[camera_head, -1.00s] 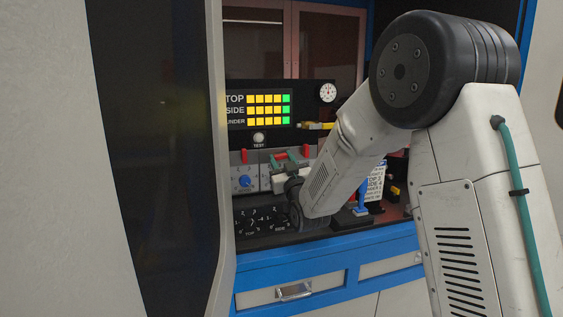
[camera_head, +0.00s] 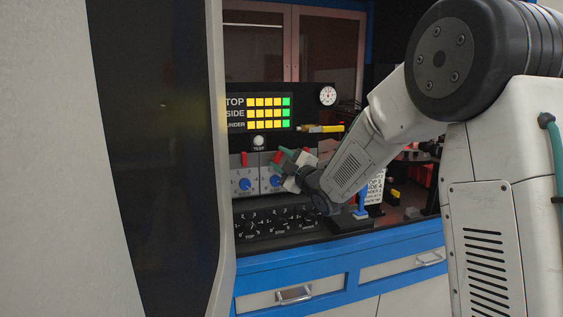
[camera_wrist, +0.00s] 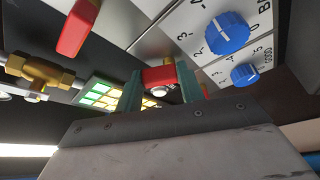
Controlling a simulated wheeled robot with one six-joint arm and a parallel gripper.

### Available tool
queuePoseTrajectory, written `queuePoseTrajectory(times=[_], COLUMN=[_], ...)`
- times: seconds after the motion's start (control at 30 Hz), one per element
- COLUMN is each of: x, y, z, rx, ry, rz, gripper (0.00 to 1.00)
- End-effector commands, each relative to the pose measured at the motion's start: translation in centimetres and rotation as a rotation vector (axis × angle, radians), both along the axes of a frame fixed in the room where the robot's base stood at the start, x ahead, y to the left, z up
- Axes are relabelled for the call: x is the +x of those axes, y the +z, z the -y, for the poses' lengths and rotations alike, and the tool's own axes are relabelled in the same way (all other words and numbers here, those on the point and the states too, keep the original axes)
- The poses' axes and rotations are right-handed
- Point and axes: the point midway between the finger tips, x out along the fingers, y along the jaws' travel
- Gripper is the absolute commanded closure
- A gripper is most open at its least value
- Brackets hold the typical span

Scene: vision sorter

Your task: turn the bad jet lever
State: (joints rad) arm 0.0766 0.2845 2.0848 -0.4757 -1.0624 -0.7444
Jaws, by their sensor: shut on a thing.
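My gripper (camera_head: 288,157) is at the front of the grey control panel, tilted in the head view. In the wrist view its two green fingers (camera_wrist: 158,76) stand either side of a red lever (camera_wrist: 160,74) and are shut on it. A second red lever (camera_wrist: 76,27) stands free at upper left in the wrist view. In the head view a red lever (camera_head: 244,159) stands upright left of my gripper. My wrist hides the panel's right part, and I cannot read which jet the held lever belongs to.
Blue knobs (camera_head: 245,184) sit below the levers, and black dials (camera_head: 250,226) lie lower on the counter. A light board (camera_head: 266,113) above shows yellow and green squares. A brass fitting (camera_wrist: 40,70) is close at left in the wrist view. A blue stand (camera_head: 362,198) is right of my wrist.

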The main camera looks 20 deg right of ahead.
Motion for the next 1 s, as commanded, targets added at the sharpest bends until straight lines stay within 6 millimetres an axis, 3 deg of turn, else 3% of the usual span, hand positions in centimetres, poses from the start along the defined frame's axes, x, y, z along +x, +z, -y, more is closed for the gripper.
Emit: queuePoseTrajectory(times=[0.5,1.0], x=[-0.02,0.01], y=[0.55,0.57], z=[-0.46,-0.69], rx=[-0.411,-0.544], ry=[0.000,0.000], rz=[0.003,0.001], gripper=[0.85,0.85])
